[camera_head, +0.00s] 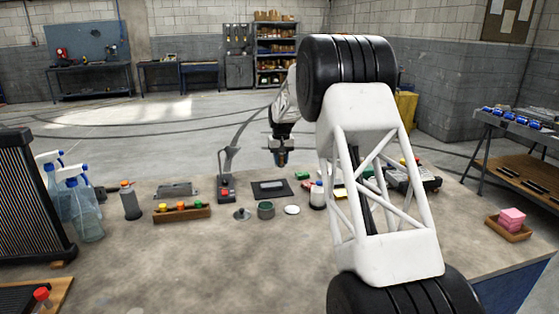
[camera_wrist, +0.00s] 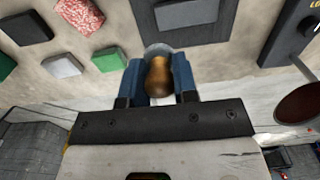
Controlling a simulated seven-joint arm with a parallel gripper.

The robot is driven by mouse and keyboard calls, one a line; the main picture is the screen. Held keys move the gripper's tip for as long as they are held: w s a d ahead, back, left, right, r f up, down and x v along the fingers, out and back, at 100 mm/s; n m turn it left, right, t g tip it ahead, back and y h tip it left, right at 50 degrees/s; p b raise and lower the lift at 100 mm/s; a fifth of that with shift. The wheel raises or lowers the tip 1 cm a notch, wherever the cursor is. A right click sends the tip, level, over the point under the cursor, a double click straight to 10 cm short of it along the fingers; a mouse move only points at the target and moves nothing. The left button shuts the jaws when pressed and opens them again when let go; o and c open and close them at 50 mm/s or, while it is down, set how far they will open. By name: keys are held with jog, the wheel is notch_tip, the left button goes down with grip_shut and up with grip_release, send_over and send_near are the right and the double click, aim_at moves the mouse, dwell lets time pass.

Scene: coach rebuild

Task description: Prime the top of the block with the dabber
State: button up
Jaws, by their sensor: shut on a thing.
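My gripper (camera_head: 280,158) hangs over the far middle of the bench. In the wrist view my gripper (camera_wrist: 158,78) is shut on the dabber (camera_wrist: 158,75), which has a rounded wooden handle and a pale grey round end. In the head view the dabber is too small to tell apart. The grey block (camera_head: 272,185) lies on a dark mat (camera_head: 258,194) nearer to the camera.
Small coloured blocks (camera_wrist: 110,60) lie close by. My arm hides part of the bench's right side.

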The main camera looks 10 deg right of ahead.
jog(key=shift+f, duration=0.1)
dwell(0.3)
send_over(281, 184)
jog(key=shift+w+f, duration=0.1)
jog(key=shift+f, duration=3.8)
jog(key=shift+a, duration=0.95)
jog(key=shift+a+f, duration=0.1)
jog(key=shift+a, duration=3.15)
jog(key=shift+d, duration=4.2)
jog(key=shift+r, duration=4.1)
jog(key=shift+f, duration=0.15)
